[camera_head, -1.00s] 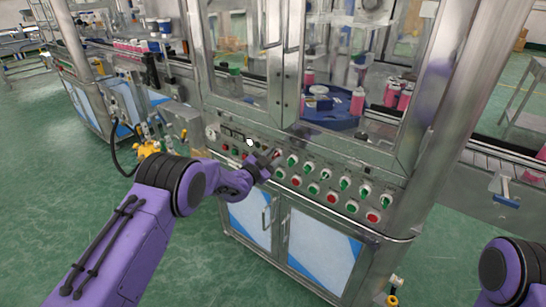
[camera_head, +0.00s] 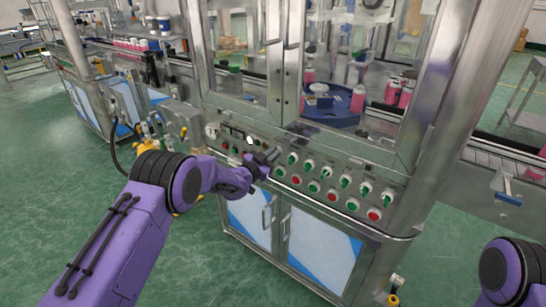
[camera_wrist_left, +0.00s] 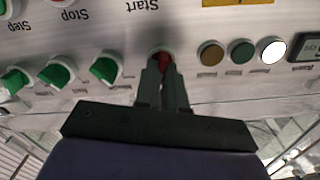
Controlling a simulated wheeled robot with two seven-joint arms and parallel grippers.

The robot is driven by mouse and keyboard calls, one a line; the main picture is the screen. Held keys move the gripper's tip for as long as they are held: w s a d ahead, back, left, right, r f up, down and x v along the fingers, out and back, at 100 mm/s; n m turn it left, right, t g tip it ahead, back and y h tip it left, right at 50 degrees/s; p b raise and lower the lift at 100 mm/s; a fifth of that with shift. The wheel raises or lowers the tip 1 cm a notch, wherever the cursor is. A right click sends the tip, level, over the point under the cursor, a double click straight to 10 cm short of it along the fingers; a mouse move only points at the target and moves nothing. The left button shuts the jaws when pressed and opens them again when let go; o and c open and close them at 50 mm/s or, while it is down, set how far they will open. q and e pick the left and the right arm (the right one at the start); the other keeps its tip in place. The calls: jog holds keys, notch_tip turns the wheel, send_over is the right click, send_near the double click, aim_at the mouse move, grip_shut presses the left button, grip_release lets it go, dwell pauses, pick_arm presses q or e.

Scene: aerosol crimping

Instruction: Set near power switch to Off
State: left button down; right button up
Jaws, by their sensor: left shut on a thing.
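The power switch is a red rotary knob (camera_wrist_left: 160,60) on the metal control panel (camera_head: 330,183). In the left wrist view, which shows the panel upside down, it sits between the two fingertips of my left gripper (camera_wrist_left: 163,72). The fingers are shut on it and hide much of the knob, so its exact angle is hard to tell. In the head view my left gripper (camera_head: 267,158) is at the panel and covers the switch. My right gripper is out of the picture; only a purple part of that arm shows at lower right.
Several green knobs (camera_wrist_left: 57,74) sit beside the red one, with round buttons and lamps (camera_wrist_left: 242,52) on its other side. Glass doors (camera_head: 240,60) stand above the panel and cabinet doors (camera_head: 320,243) below. Open green floor lies at the left.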

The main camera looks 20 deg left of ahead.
pick_arm(q)
jog(key=shift+w+a+n+b, duration=0.1)
jog(key=shift+n+b, duration=0.15)
jog(key=shift+n, duration=1.25)
jog(key=shift+s+a+n+b, duration=0.1)
jog(key=shift+a+n+b, duration=0.1)
jog(key=shift+n, duration=1.3)
jog(key=shift+w+a+n+b, duration=0.1)
jog(key=shift+n+b, duration=0.15)
jog(key=shift+n, duration=1.25)
jog(key=c, duration=1.2)
grip_release()
jog(key=b+v, duration=0.1)
jog(key=v, duration=0.9)
jog(key=shift+s+a, duration=0.15)
jog(key=shift+s, duration=0.1)
